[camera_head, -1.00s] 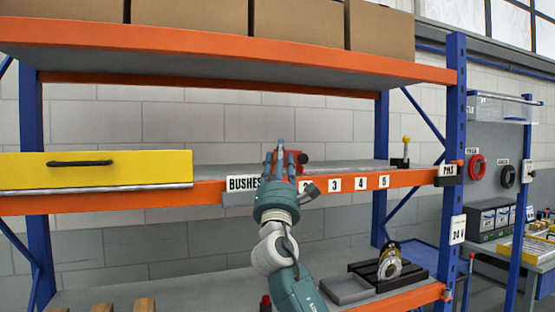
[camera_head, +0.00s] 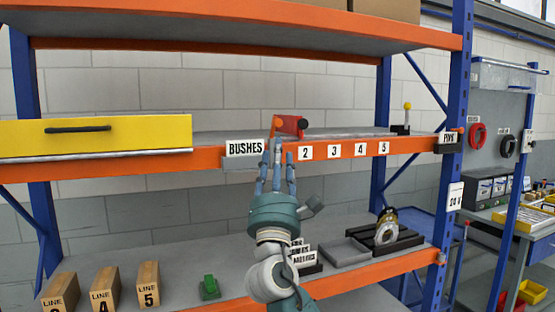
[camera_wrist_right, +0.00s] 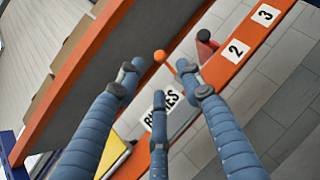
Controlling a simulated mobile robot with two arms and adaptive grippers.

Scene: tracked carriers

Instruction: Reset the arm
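The red object (camera_head: 292,125) with an orange end lies on the middle shelf, apart from the fingers. It shows beyond them in the right wrist view (camera_wrist_right: 206,43). My left gripper is in neither view.
A yellow drawer (camera_head: 130,133) is at the left of the middle shelf. Wooden blocks (camera_head: 149,285) and a green item (camera_head: 209,288) stand on the lower shelf, with dark trays (camera_head: 345,252) to the right. A blue upright (camera_head: 456,110) bounds the rack.

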